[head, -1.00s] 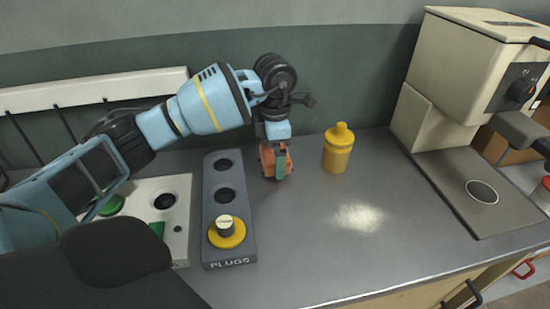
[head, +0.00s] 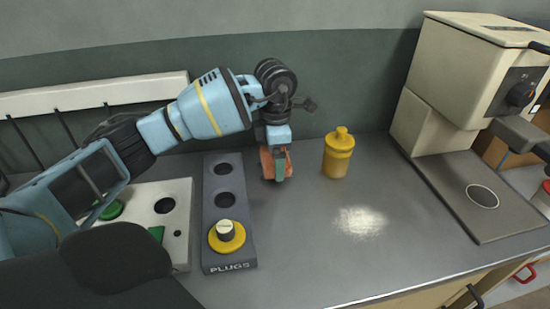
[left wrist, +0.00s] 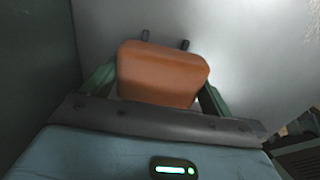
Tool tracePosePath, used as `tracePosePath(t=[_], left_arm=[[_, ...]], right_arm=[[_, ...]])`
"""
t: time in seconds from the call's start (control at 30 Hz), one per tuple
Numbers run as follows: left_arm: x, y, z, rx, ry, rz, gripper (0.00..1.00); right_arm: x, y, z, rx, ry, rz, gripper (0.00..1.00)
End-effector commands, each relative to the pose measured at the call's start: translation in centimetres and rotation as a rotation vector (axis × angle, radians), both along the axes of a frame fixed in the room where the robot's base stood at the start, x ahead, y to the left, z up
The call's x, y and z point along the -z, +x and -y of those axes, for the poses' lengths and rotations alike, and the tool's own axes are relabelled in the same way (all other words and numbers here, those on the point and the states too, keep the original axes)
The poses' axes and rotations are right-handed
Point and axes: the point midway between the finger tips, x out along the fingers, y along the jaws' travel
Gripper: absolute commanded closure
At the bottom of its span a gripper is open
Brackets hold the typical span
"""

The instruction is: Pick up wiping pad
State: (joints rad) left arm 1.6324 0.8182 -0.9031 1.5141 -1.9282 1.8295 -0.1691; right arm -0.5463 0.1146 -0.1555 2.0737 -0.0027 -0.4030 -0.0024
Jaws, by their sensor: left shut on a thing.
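The wiping pad (head: 267,162) is an orange block at the back of the grey counter, between the plugs holder and the yellow bottle. My left gripper (head: 277,172) points down and is shut on the pad. In the left wrist view the pad (left wrist: 162,74) sits between the two green fingers (left wrist: 158,88). The head view does not show clearly whether the pad touches the counter. My right gripper is not in view.
A yellow bottle (head: 338,153) stands right of the gripper. A pale powdery patch (head: 360,221) lies on the counter (head: 300,245). The plugs holder (head: 228,263) is on the left, and a cream press machine (head: 470,80) stands at right.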

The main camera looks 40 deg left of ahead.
Motion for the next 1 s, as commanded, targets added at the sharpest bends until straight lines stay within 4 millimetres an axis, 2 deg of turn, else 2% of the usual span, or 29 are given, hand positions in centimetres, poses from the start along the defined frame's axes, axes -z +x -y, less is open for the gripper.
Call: tracePosePath(t=[0.23, 0.7, 0.83, 1.0], left_arm=[[-3.2, 0.1, 0.0, 0.0, 0.0, 0.005, 0.4], [-3.9, -5.4, 10.1, 0.007, -0.001, 0.003, 0.4], [-4.1, -6.5, 12.1, 0.004, -0.001, 0.002, 0.4], [-4.2, -7.3, 13.6, 0.002, -0.001, 0.001, 0.4]], right_arm=[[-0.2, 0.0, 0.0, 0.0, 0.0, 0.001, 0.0], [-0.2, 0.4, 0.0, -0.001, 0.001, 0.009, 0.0], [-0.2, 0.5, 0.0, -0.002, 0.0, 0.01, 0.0], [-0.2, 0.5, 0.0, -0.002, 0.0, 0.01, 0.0]])
